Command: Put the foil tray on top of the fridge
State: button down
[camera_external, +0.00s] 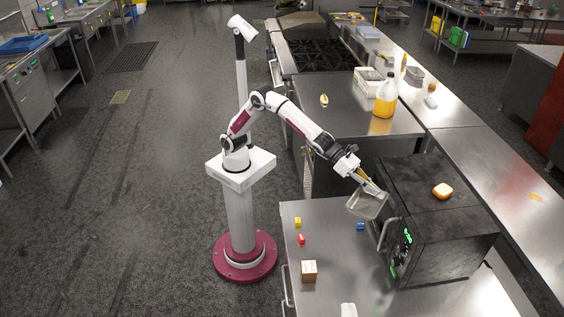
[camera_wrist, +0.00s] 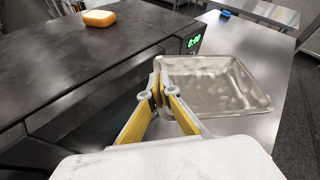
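The foil tray (camera_external: 366,206) is a shallow silver rectangular pan. It is held up, tilted, at the front left of the black appliance. My gripper (camera_external: 368,186) is shut on the tray's rim. In the wrist view, the fingertips (camera_wrist: 159,80) meet at the near left edge of the tray (camera_wrist: 222,88). A black box-shaped appliance (camera_external: 450,235) with a green display and a front handle stands on the steel counter; I cannot tell if it is the fridge. Its dark flat top (camera_wrist: 60,62) lies to the left of the tray in the wrist view.
A bread-like item (camera_external: 442,191) sits on the appliance's top, which is otherwise clear. The steel counter (camera_external: 330,245) holds a blue block (camera_external: 360,226), a yellow block (camera_external: 297,222), a red block (camera_external: 301,239) and a wooden cube (camera_external: 309,271). A bottle of orange liquid (camera_external: 384,98) stands farther back.

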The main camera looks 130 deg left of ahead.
jog(key=s+a+f, duration=0.2)
jog(key=s+f, duration=0.6)
jog(key=s, duration=0.3)
jog(key=s+a+f, duration=0.1)
jog(key=s+f, duration=0.6)
jog(key=s, duration=0.3)
jog(key=s+a+f+n+g+y, duration=0.1)
jog(key=s+a+n+y, duration=0.15)
jog(key=a, duration=1.35)
jog(key=s+a+f+n+g+y, duration=0.1)
jog(key=s+a+n+y, duration=0.15)
jog(key=a, duration=1.25)
jog(key=s+a+f+n+y, duration=0.1)
jog(key=s+a+n+y, duration=0.15)
jog(key=a, duration=1.35)
jog(key=s+a+r+n+g+y, duration=0.1)
jog(key=s+a+r, duration=0.1)
jog(key=s+a, duration=1.2)
jog(key=s+a+r+n+g+y, duration=0.1)
jog(key=s+a+y, duration=0.1)
jog(key=s+a, duration=1.3)
jog(key=a, duration=0.4)
jog(key=shift+s+r+n, duration=0.2)
jog(key=shift+r+n, duration=0.15)
jog(key=shift+r, duration=0.05)
